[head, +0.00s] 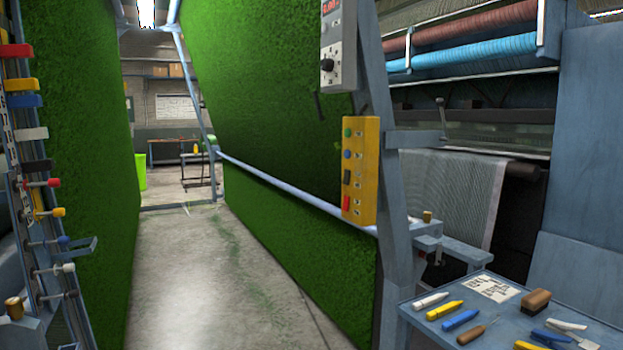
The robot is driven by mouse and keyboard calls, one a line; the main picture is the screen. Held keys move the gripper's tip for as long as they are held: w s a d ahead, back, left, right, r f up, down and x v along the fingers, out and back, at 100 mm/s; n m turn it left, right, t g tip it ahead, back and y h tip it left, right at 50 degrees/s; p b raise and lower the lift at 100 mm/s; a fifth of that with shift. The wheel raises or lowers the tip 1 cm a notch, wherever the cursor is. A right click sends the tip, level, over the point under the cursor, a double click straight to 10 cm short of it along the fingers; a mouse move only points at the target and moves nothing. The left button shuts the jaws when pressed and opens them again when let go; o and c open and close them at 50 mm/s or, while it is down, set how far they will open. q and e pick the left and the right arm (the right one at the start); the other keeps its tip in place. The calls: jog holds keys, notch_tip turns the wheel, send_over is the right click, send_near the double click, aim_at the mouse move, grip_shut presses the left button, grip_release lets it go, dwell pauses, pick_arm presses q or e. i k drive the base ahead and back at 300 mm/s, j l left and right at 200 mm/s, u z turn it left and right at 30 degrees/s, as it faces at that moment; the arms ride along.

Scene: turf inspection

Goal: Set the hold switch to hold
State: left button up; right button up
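A yellow control box (361,170) is fixed to a blue-grey post right of the middle. It carries a green button (348,133), a blue button (347,155), a black switch (347,177) and a red switch (346,202), one below the other. A grey box (339,52) above it has a black knob (327,66) and a red display at its top, cut by the picture's upper edge. The labels are too small to read, so I cannot tell which control is the hold switch or how it is set. Neither of my grippers is in view.
Green turf walls (280,75) flank a clear concrete aisle (190,270). A pale rail (290,190) runs along the right wall. A tool table (420,318) with markers and a brush (535,302) stands at lower right. A rack of coloured pegs (40,184) is at left.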

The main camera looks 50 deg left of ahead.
aim_at(345, 208)
jog(key=u, duration=1.3)
jog(key=i+j+z, duration=0.1)
jog(key=i, duration=0.4)
jog(key=i+j+z, duration=0.15)
jog(key=i, duration=0.4)
jog(key=i+j+z, duration=0.1)
jog(key=i+j, duration=0.15)
jog(key=i, duration=0.25)
jog(key=i+j+z, duration=0.1)
jog(key=i+j, duration=0.15)
jog(key=i, duration=0.2)
